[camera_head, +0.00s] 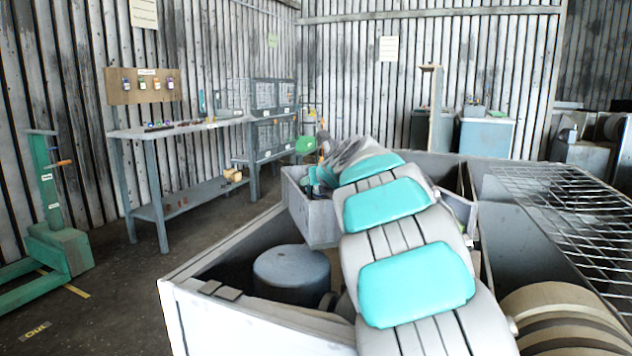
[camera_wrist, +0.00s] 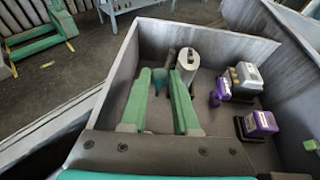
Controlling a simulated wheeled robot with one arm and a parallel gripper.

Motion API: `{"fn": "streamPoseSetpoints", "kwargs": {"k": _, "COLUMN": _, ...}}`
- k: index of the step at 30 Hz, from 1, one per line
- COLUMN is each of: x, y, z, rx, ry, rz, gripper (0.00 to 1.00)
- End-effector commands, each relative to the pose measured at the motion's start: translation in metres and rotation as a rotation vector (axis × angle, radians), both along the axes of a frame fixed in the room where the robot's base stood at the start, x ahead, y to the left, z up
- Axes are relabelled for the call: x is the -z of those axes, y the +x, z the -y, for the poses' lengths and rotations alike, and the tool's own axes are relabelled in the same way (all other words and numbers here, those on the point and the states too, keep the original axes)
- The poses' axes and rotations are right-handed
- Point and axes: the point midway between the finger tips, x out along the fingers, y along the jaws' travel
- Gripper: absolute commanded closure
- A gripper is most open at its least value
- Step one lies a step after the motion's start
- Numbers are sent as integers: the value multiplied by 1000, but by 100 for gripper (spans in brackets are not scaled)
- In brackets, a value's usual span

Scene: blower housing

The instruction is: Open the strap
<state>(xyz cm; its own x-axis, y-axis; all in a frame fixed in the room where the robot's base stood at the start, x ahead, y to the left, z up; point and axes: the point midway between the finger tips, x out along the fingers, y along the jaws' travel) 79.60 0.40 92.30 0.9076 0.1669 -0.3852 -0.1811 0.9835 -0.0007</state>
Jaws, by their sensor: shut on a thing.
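In the wrist view my gripper (camera_wrist: 160,76) reaches with its two long green fingers into an open grey box-like housing (camera_wrist: 205,38). I cannot tell for certain which part is the strap. In the head view my arm stretches over the grey housing (camera_head: 312,222) and hides most of the place where the gripper works.
Inside the housing, to the right of my fingers, are a grey device (camera_wrist: 246,77) and purple-topped parts (camera_wrist: 262,121). A grey drum (camera_head: 291,270) sits left of my arm. A wire grid (camera_head: 570,200) lies at right. A workbench (camera_head: 185,128) stands back left.

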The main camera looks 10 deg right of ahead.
Motion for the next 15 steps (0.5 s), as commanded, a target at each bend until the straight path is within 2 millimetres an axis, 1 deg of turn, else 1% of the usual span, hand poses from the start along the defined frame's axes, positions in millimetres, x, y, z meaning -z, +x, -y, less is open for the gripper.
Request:
{"fn": "streamPoseSetpoints", "kwargs": {"k": 6, "x": 0, "y": 0, "z": 1, "rx": 66, "ry": -1, "rz": 3, "gripper": 100}}
{"fn": "streamPoseSetpoints", "kwargs": {"k": 15, "x": 0, "y": 0, "z": 1, "rx": 70, "ry": 0, "rz": 3, "gripper": 100}}
